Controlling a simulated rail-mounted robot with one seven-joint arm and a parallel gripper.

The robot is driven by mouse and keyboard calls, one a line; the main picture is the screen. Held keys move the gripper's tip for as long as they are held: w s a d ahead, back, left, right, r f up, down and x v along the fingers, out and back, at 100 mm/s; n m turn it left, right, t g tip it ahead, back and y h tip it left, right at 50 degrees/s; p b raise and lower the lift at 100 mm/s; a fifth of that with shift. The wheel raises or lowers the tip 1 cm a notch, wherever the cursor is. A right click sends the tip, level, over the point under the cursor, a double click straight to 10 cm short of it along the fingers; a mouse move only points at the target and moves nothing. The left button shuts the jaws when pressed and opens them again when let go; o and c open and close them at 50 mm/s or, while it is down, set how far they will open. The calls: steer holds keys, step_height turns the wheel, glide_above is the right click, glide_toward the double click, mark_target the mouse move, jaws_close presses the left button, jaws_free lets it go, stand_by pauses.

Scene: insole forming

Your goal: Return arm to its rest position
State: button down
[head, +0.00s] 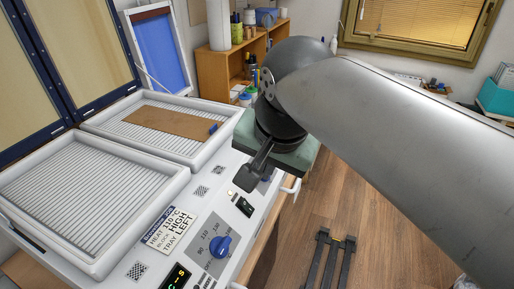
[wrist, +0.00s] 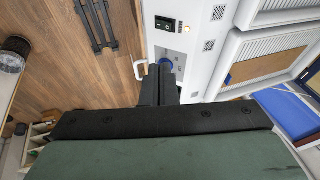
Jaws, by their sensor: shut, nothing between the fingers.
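In the wrist view the closed fingers (wrist: 163,82) point toward the machine's front panel, near a blue knob.
The machine has a left tray (head: 90,205), empty, and a back tray (head: 95,125) holding a brown sheet (head: 170,121). Raised lids stand behind. A wooden shelf (head: 212,75) with bottles stands at the back. A black floor rack (head: 333,260) lies right of the machine, with open floor around it.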

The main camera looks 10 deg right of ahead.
steer(key=s+d+f+n+g+b, duration=0.1)
steer(key=s+d+f+n, duration=0.1)
steer(key=f, duration=0.6)
steer(key=s+d+f+n+g+b, duration=0.1)
steer(key=s+d+f+n+b, duration=0.1)
steer(key=f, duration=0.5)
steer(key=s+d+f+n+g+b, duration=0.1)
steer(key=s+d+f+n, duration=0.1)
steer(key=f, duration=0.6)
steer(key=shift+s+d+f+g+h, duration=0.3)
steer(key=shift+s+d+g+h, duration=0.1)
steer(key=shift+d, duration=0.2)
